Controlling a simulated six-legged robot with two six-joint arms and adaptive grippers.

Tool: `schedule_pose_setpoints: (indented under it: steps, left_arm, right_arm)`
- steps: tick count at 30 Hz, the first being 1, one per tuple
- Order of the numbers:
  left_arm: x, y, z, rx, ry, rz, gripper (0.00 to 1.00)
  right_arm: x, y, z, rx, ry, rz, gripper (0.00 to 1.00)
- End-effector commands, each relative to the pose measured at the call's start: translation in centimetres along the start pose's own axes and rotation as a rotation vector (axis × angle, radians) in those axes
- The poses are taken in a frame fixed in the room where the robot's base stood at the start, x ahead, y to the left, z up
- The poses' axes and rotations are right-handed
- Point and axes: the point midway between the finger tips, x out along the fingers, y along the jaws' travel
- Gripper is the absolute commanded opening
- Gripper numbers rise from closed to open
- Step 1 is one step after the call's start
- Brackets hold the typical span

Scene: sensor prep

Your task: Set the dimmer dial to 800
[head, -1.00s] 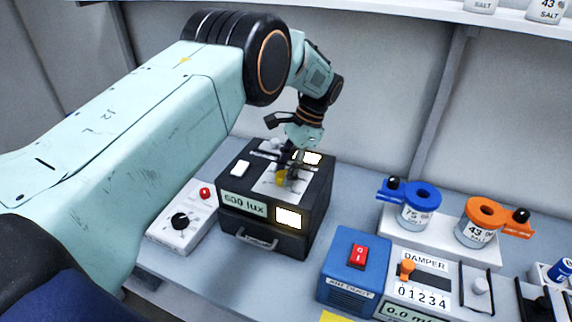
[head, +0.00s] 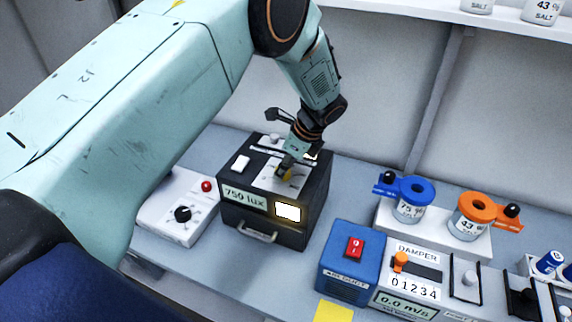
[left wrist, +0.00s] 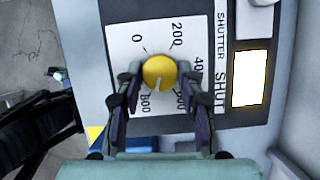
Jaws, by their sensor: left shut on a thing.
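The black light box (head: 262,228) stands on the bench in the head view, with a display (head: 244,197) reading "750 lux". Its yellow dimmer dial (left wrist: 158,68) sits on a white plate (left wrist: 122,38) marked 0, 200, 400 and further numbers partly covered by my fingers; 800 is at lower left. The dial's pale pointer mark points down, between the lower-right number and 800. My left gripper (left wrist: 160,78) is shut on the dial, one finger on each side. In the head view it reaches down from above onto the dial (head: 285,175), mostly hiding it. My right gripper is not in view.
A white control box (head: 172,226) with a black knob and red button is left of the light box. A blue box (head: 350,268) with a red switch and the damper panel (head: 418,258) stand to the right. Blue-lidded and orange-lidded jars are behind them.

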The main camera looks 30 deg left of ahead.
Motion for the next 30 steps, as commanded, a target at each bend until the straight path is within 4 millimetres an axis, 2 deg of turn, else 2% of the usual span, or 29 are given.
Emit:
schedule_pose_setpoints:
  steps: [12,29,30]
  left_arm:
    - [-0.18,-0.06,0.22,0.165,-0.003,-0.072,0.06]
    - [-0.23,-0.15,0.23,0.185,-0.003,-0.084,0.06]
    - [-0.23,-0.15,0.22,0.185,-0.003,-0.084,0.41]
  right_arm:
    - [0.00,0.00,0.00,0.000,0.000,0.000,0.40]
    - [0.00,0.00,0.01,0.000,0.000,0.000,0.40]
    - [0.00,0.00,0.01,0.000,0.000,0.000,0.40]
